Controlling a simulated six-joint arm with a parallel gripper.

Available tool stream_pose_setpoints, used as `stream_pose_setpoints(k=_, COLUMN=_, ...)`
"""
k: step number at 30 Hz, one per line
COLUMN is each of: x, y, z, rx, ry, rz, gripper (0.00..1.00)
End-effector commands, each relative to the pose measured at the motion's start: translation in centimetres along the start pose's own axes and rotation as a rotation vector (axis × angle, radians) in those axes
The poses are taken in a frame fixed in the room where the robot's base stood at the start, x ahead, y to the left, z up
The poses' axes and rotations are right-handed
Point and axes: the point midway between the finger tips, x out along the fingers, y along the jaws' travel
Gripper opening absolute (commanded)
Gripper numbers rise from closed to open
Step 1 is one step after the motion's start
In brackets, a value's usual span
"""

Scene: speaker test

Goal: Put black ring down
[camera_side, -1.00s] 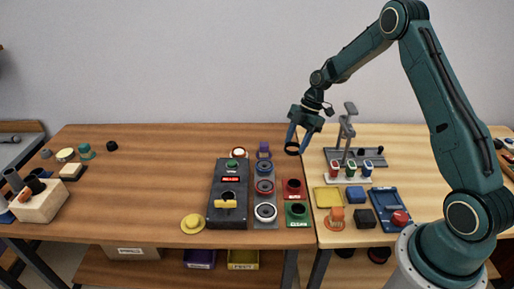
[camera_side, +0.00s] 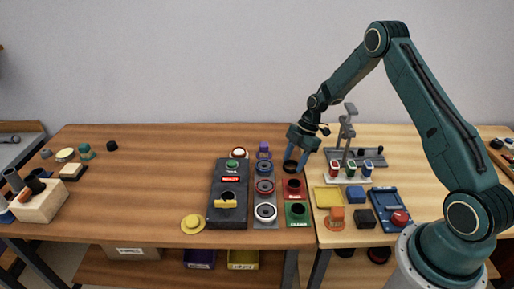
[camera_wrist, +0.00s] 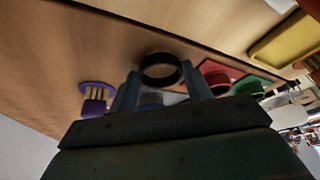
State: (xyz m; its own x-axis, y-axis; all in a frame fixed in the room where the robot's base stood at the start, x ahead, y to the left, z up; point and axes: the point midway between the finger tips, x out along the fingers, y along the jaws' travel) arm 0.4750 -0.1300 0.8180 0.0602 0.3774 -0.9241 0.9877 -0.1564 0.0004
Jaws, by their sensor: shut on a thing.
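The black ring (camera_side: 289,167) is held between the fingertips of my gripper (camera_side: 296,164), by the seam between the darker left table and the lighter right table. In the wrist view the ring (camera_wrist: 159,82) sits between the two blue fingers of my gripper (camera_wrist: 161,74), with wood visible through its opening. My gripper is shut on the ring. The ring appears to be above the tabletop, but its exact height is hard to tell.
A grey strip with rings (camera_side: 264,203) and a purple piece (camera_side: 264,150) are to the left. A stand (camera_side: 347,135) is close on the right.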

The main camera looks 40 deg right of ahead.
Motion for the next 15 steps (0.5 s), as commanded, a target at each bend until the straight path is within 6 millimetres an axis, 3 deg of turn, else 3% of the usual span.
stream_pose_setpoints(k=12, x=0.34, y=0.01, z=0.14, rx=0.0, ry=0.0, rz=0.0, gripper=0.29)
stream_pose_setpoints(k=13, x=0.36, y=0.01, z=0.16, rx=0.001, ry=0.0, rz=0.0, gripper=0.51)
stream_pose_setpoints(k=15, x=0.33, y=0.02, z=0.15, rx=0.0, ry=0.0, rz=0.001, gripper=0.65)
